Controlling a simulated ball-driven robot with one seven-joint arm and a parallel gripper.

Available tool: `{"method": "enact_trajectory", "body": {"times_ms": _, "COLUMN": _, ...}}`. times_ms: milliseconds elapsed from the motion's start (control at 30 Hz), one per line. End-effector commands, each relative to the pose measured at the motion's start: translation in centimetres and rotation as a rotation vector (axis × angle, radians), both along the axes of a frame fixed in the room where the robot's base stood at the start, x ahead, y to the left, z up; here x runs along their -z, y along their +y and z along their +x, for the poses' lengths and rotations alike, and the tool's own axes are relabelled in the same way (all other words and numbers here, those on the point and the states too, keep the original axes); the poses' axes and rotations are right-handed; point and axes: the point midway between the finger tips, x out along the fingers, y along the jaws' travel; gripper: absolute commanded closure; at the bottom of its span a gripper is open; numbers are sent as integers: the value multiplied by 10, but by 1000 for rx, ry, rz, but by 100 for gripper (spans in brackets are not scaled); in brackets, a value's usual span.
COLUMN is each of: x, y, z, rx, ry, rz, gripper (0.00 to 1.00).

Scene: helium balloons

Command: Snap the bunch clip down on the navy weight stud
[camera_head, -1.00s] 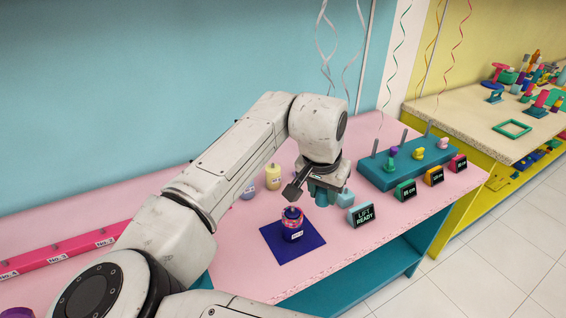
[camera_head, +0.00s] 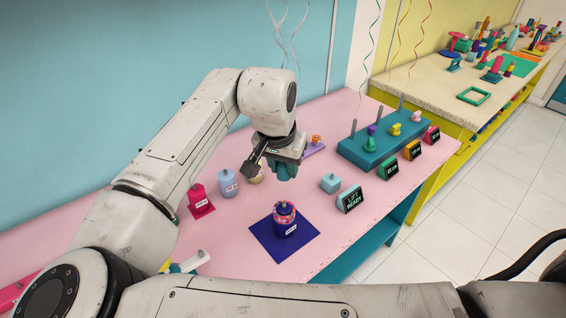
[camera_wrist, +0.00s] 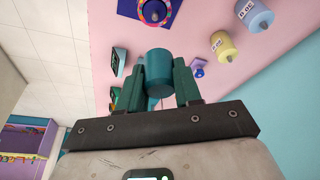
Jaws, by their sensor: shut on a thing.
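My gripper (camera_head: 285,172) is shut on a teal cylinder, which I take to be the bunch clip (camera_wrist: 158,70). It is held in the air behind and above the weight, apart from it. In the head view the wrist hides most of the held piece. Pale ribbons (camera_head: 286,45) hang above my wrist; their lower ends are hidden.
A light-blue block (camera_head: 330,183) and a LIFT READY sign (camera_head: 350,199) stand right of the mat. A teal stand (camera_head: 352,152) with posts and signs is farther right. Pink (camera_head: 197,199) and light-blue (camera_head: 228,185) weights stand left.

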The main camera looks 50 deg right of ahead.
Motion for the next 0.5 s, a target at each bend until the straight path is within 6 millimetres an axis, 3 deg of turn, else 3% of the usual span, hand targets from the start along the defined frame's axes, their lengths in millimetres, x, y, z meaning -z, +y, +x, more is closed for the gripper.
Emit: {"method": "enact_trajectory", "body": {"times_ms": 500, "x": 46, "y": 0, "z": 0, "rx": 0, "ry": 2, "rz": -1, "gripper": 100}}
